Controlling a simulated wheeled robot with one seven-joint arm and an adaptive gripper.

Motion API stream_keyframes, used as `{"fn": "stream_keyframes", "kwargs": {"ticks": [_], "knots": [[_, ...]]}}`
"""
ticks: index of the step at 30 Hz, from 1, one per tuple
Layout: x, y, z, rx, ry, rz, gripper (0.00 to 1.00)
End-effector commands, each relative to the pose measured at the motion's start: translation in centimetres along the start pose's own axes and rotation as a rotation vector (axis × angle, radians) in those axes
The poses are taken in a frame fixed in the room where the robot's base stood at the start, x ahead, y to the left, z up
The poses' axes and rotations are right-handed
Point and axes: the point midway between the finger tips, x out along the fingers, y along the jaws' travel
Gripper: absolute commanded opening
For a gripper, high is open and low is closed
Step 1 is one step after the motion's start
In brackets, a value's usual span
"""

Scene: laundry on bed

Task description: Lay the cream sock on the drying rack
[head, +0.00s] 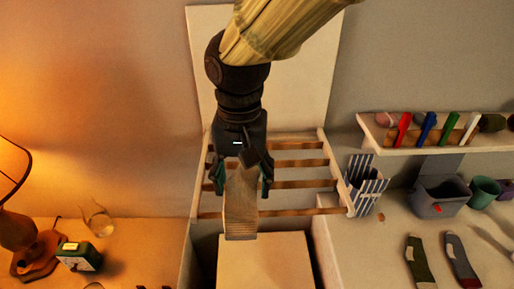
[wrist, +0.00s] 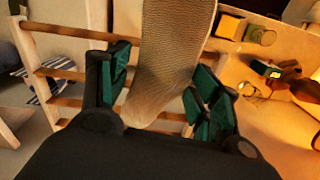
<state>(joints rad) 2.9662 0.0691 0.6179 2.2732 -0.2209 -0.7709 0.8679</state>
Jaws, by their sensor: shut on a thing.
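The cream sock (head: 241,205) hangs down from my gripper (head: 240,180) in the head view, its ribbed end lowest. In the wrist view the sock (wrist: 172,60) runs between the green-padded fingers of my gripper (wrist: 165,95), which is shut on it. The drying rack (head: 300,184) has several wooden bars between pale side rails, and it also shows in the wrist view (wrist: 70,74). The gripper and sock are in front of the rack's left half in the head view. They cover part of the bars, and I cannot tell whether the sock touches a bar.
A striped box (head: 366,186) stands right of the rack. Two dark socks (head: 418,262) and a grey bin (head: 442,196) are further right, below a shelf (head: 430,146) with pegs. A lamp (head: 18,230), green clock (head: 78,256) and glass (head: 98,218) are at left.

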Motion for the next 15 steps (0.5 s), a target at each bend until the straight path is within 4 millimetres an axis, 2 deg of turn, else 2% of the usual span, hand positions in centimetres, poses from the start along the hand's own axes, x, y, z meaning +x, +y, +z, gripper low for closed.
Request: {"fn": "stream_keyframes", "kwargs": {"ticks": [3, 15], "knots": [[0.5, -0.2, -2.2, 0.003, 0.0, 0.002, 0.48], [0.6, -0.3, -8.4, 0.003, -0.004, -0.001, 0.48]]}}
